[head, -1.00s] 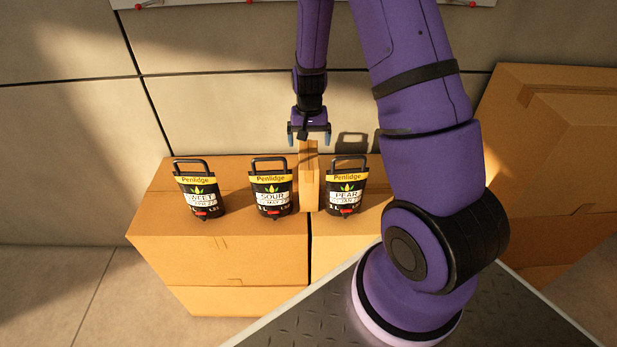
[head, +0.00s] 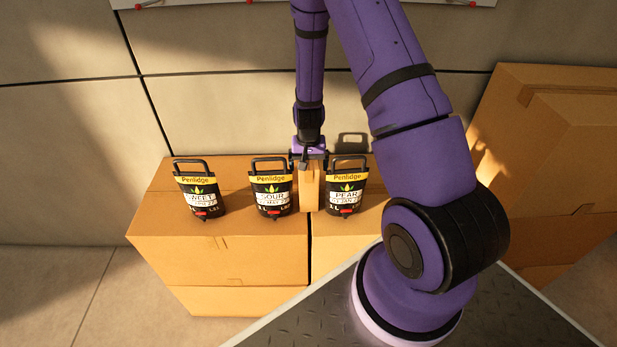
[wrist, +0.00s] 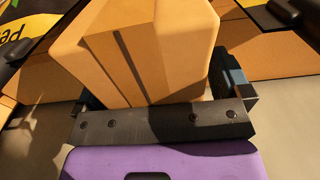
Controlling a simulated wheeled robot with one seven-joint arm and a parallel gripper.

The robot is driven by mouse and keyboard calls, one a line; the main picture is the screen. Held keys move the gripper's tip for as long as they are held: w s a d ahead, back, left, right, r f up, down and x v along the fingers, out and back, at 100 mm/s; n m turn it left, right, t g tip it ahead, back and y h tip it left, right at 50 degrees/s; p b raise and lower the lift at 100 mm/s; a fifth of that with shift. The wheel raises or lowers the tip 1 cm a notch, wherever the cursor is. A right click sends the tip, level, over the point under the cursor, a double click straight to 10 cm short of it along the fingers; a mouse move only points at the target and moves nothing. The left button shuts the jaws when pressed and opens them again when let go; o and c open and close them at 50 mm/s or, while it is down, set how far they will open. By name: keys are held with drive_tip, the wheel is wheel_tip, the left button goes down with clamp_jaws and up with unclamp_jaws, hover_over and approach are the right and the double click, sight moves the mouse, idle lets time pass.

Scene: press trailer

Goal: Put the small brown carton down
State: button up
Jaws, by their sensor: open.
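The small brown carton (head: 309,187) stands upright on the large cardboard boxes, between the middle and right black Penlidge packs. My gripper (head: 308,160) is right above it, with its fingers down at the carton's upper end. In the wrist view the carton (wrist: 145,50) lies between the two fingers of my gripper (wrist: 160,85). The jaws are open, with a gap visible at the right finger. Whether the left finger touches the carton is hard to tell.
Black Penlidge packs labelled Sweet (head: 201,193), Sour (head: 271,190) and Pear (head: 346,188) stand in a row on the large boxes (head: 220,250). Pear and Sour are close on either side of the carton. A wall (head: 220,110) is behind, and more large boxes (head: 560,140) are stacked at right.

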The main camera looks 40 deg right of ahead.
clamp_jaws()
idle(0.3)
drive_tip(key=shift+r, duration=0.1)
